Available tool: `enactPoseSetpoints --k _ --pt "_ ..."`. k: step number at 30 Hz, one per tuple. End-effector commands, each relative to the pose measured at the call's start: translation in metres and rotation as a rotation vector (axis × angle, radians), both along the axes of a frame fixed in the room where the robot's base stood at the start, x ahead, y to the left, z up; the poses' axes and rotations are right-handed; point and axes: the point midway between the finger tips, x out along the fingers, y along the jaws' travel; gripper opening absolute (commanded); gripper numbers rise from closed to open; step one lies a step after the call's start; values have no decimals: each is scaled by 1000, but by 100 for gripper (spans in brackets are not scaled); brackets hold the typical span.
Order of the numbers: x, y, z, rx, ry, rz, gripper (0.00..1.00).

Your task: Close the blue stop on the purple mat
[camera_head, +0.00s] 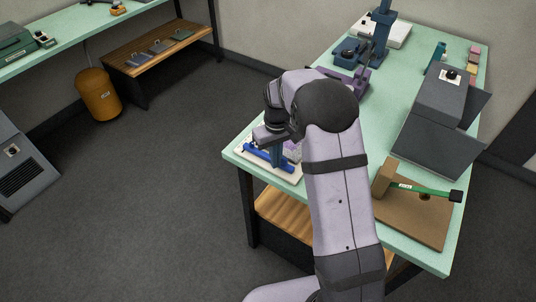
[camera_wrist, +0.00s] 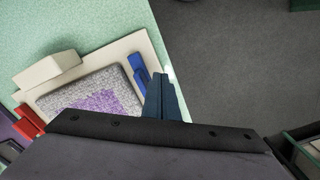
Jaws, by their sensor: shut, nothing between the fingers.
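The purple mat (camera_wrist: 97,100), purple with a grey border, lies on a cream board (camera_wrist: 140,42) at the edge of the mint table. In the head view a strip of the mat (camera_head: 293,150) shows beside my gripper. The blue stop (camera_wrist: 137,70) runs along the mat's right side in the wrist view, its near end hidden by my gripper.
A cream block (camera_wrist: 48,68) and a red piece (camera_wrist: 28,122) sit on the board's left side in the wrist view. A brown board (camera_head: 425,225) with a green-handled mallet and a grey machine (camera_head: 430,120) stand farther right. Floor lies open beyond the table edge.

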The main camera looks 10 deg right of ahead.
Motion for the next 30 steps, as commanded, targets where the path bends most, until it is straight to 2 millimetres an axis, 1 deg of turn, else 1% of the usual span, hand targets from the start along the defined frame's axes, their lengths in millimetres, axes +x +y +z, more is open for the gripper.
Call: enactPoseSetpoints --k 15,30 --pt "0 0 -20 0 1 0 0" --pt "0 0 -21 0 0 0 0"
